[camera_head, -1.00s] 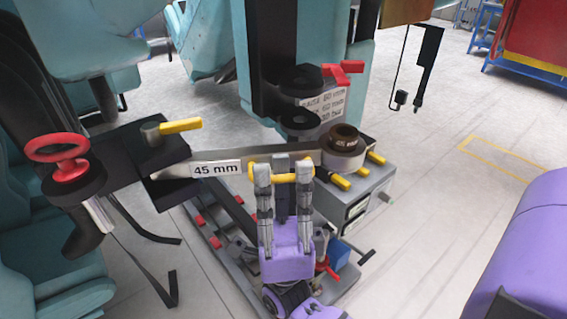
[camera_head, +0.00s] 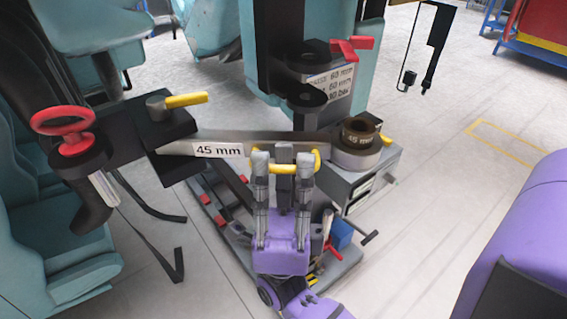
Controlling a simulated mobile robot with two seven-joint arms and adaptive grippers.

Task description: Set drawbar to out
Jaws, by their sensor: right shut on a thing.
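A grey bar (camera_head: 255,139) with a white "45 mm" label runs from a black block (camera_head: 163,150) on the left to a round eye (camera_head: 355,157) on the right. The eye carries a dark ring, also marked 45 mm. A yellow handle (camera_head: 285,170) sits in front of the bar. My purple right gripper (camera_head: 283,162) reaches up from below, with its grey fingers at the two ends of this handle, shut on it. The fingertips hide part of the handle and the bar's lower edge. My left gripper is not in view.
A yellow lever (camera_head: 187,100) sits on the black block, and a red handwheel (camera_head: 63,130) is at left. A teal column (camera_head: 260,88) with a red lever (camera_head: 350,49) stands behind. A grey box (camera_head: 372,184) sits below the eye. Open floor lies at right.

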